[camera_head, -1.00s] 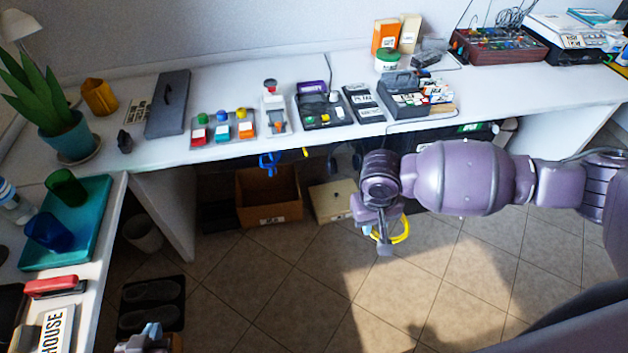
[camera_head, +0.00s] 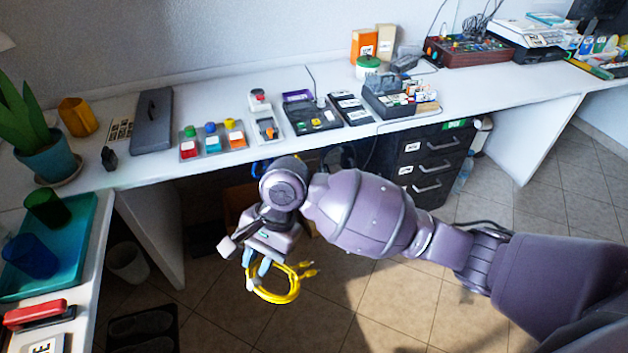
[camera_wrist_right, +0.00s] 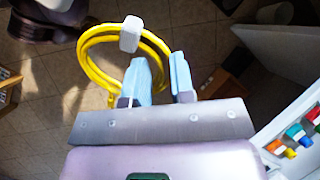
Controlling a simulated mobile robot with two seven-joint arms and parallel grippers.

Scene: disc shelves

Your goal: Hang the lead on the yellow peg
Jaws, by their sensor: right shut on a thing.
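The lead is a yellow coiled cable (camera_head: 278,296) with plugs at its right end. My right gripper (camera_head: 258,268) is shut on it, and the coil hangs below the fingers over the floor, in front of the desk. In the right wrist view the yellow coil (camera_wrist_right: 88,62) lies beyond the pale blue fingertips (camera_wrist_right: 160,75), with a light grey band (camera_wrist_right: 130,34) around it. A bit of blue (camera_head: 259,167) shows under the edge, just behind my wrist. My left gripper is not in view.
The white desk (camera_head: 340,140) carries button boxes (camera_head: 212,140), a black device (camera_head: 311,114) and a grey organiser (camera_head: 388,98) near its front edge. A drawer unit (camera_head: 430,162) stands below. A teal tray (camera_head: 70,255) is at left. The floor before the desk is open.

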